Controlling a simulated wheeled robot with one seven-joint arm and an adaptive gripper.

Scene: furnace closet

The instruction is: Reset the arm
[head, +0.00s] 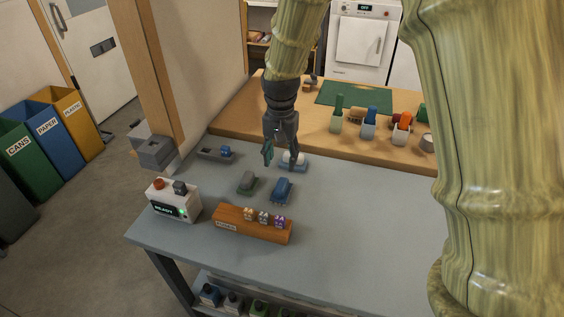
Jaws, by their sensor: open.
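My arm hangs down from the top of the head view. My gripper (281,157) is open, its fingers pointing down above the back part of the grey-blue table (350,235). Nothing shows between its fingers. A white and blue object (295,157) lies just behind the right finger and is partly hidden by it. A blue object (282,190) and a grey-green object (247,183) lie on the table in front of the gripper, apart from it.
A wooden block (240,228) with small figures and a white box (172,202) reading "READY" stand near the front edge. A dark tray (209,153) lies back left. Behind is a wooden counter (235,119) with a green mat (354,97) and several holders. Bins stand left.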

